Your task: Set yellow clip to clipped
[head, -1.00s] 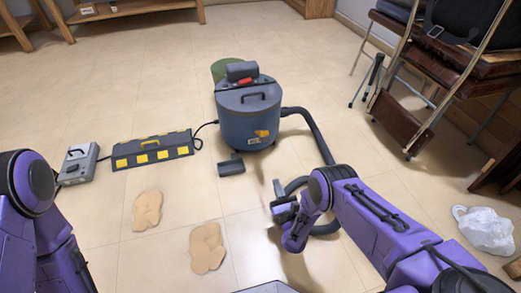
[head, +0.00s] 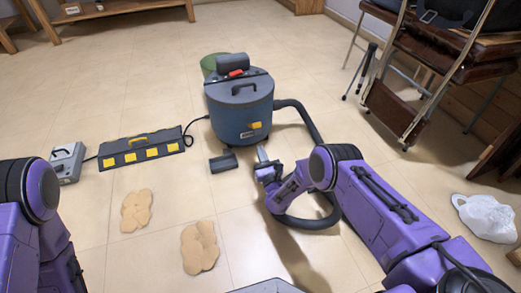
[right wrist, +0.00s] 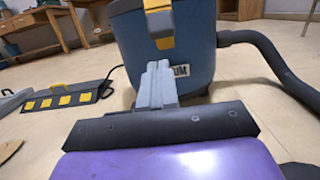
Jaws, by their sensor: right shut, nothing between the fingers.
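The yellow clip (head: 255,126) is on the front of the blue canister vacuum (head: 228,116) in the head view. In the right wrist view the yellow clip (right wrist: 163,43) shows at the top centre, with a grey part between two yellow portions. Whether it is clipped is too small to tell. My right gripper (head: 262,154) is shut and empty, below and slightly right of the clip in the head view. In the right wrist view its fingers (right wrist: 157,84) point up towards the clip; I cannot tell whether they touch it. My left gripper is out of view.
The black hose (head: 320,135) curves around right of the vacuum, passing near my right arm. A dark block (head: 222,162) lies in front. A black box with yellow squares (head: 142,149) stands left. Tan patches (head: 199,247) lie on open floor.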

